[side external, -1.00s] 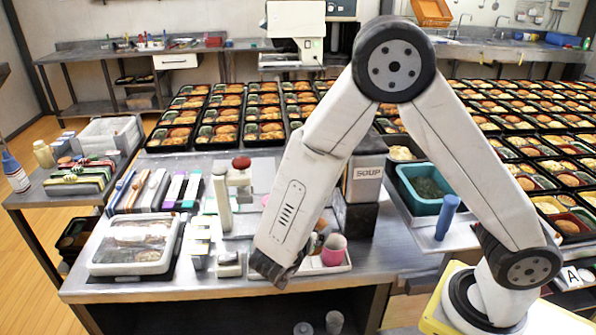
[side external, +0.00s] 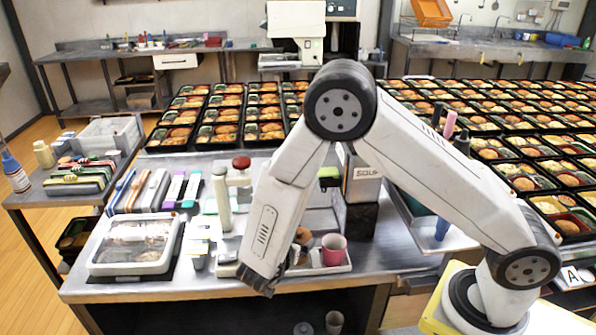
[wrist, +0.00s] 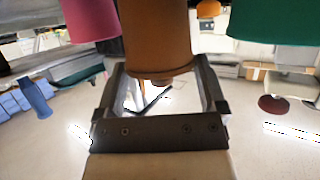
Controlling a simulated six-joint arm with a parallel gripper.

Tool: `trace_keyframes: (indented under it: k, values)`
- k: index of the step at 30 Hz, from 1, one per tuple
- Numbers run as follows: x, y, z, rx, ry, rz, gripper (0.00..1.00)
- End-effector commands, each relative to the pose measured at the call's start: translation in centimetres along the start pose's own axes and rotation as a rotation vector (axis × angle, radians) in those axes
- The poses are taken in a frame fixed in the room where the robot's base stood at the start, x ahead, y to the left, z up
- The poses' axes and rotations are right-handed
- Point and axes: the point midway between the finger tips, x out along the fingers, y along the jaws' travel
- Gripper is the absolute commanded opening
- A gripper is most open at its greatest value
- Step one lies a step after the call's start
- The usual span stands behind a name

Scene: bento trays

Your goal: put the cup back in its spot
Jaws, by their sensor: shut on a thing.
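My gripper (wrist: 159,66) is shut on an orange-brown cup (wrist: 158,35), with one finger on each side of it in the wrist view. A pink cup (wrist: 90,20) is on the left and a green cup (wrist: 272,20) on the right, both apart from the fingers. In the side view my gripper is mostly hidden behind my arm. An orange cup (side external: 302,236) shows just past the arm, above a pale tray (side external: 338,269). The pink cup (side external: 330,250) stands on that tray with its handle to the left. The spot under the held cup is hidden.
A black-based box marked as soup (side external: 361,180) stands close behind the tray. A blue-handled tool (side external: 441,228) is to the right.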

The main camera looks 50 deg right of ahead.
Motion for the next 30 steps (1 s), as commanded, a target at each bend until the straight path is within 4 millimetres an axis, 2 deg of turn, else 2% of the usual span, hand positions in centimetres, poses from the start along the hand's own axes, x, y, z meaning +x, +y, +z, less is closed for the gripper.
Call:
trace_keyframes:
  k: [6, 21, 22, 30]
  values:
    - [0.6, 0.0, 1.6, 0.0, 0.0, 0.0, 0.32]
    - [0.8, 0.0, 2.1, 0.002, 0.0, 0.0, 0.32]
    - [0.8, 0.0, 2.0, 0.002, 0.0, -0.001, 0.99]
    - [0.8, 0.0, 2.0, 0.002, 0.0, 0.0, 1.0]
